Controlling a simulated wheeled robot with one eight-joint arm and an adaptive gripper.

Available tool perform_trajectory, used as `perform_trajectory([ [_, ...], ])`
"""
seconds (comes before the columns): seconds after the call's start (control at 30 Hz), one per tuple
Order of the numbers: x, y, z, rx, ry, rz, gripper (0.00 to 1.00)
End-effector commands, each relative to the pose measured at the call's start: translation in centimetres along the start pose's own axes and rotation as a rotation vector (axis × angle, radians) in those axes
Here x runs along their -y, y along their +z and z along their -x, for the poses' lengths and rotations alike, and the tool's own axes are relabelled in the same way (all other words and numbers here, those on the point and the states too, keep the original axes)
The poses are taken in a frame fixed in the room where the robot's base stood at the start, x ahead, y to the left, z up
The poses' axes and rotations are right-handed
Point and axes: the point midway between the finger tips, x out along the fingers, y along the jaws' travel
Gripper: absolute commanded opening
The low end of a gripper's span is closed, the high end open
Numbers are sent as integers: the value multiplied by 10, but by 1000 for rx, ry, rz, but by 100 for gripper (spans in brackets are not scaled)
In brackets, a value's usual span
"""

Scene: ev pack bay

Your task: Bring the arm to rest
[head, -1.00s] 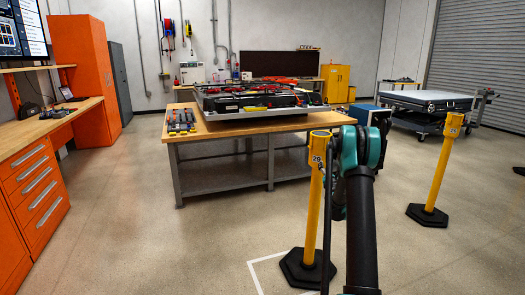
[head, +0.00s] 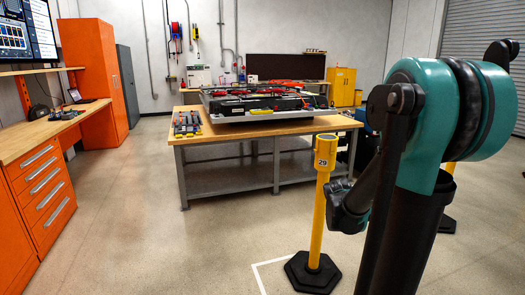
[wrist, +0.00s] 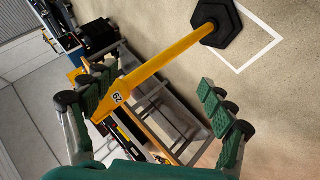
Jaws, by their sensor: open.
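My arm shows large at the right of the head view, its teal and black joint raised and its links folded close to the camera. My gripper (wrist: 160,115) shows in the wrist view with its green padded fingers wide apart and nothing held between them. Beyond the fingers stands a yellow post (wrist: 170,58) with the number 29, and it seems to cross the space between them in the picture. I cannot tell its exact distance from the fingers. In the head view the gripper's fingertips are not clearly seen.
The yellow post (head: 319,215) on a black base stands close to my arm. A second post is mostly hidden behind the arm. A workbench (head: 190,152) bears a battery pack (head: 262,104) and tools (head: 187,123). An orange drawer bench (head: 38,190) stands left. Floor between is clear.

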Motion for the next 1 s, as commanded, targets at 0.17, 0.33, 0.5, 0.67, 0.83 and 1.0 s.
perform_trajectory([
  [0.17, 69, 54, 54, 85, -173, -228, 83],
  [0.33, 134, 102, 101, 184, -328, -418, 83],
  [0.5, 178, 133, 132, 263, -431, -532, 83],
  [0.67, 194, 144, 144, 296, -469, -573, 83],
  [0.83, 195, 144, 144, 298, -472, -577, 83],
  [1.0, 195, 144, 144, 297, -471, -575, 65],
])
